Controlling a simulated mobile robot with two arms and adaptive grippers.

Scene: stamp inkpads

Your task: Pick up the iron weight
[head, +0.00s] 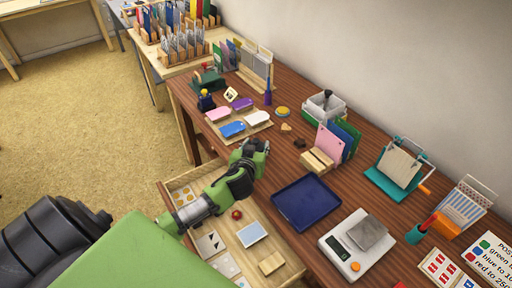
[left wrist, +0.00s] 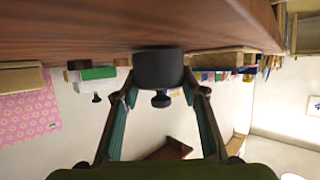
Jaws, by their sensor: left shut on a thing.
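The iron weight (left wrist: 158,68) is a dark grey cylinder with a small knob, seen in the left wrist view between my fingertips. My left gripper (left wrist: 158,85) is shut on it, with one finger at each side. The left wrist picture is upside down, so the knob points up in the room. In the head view my left gripper (head: 252,150) is over the near edge of the brown table, and I cannot make out the weight there. Whether the weight touches the table top is not clear. My right gripper is not in view.
A board of coloured inkpads (head: 211,117) lies left of my gripper. A blue tray (head: 306,203) and a scale (head: 340,250) with a grey block stand to the right. An open drawer (head: 290,272) with small items lies below my arm. Card racks line the back.

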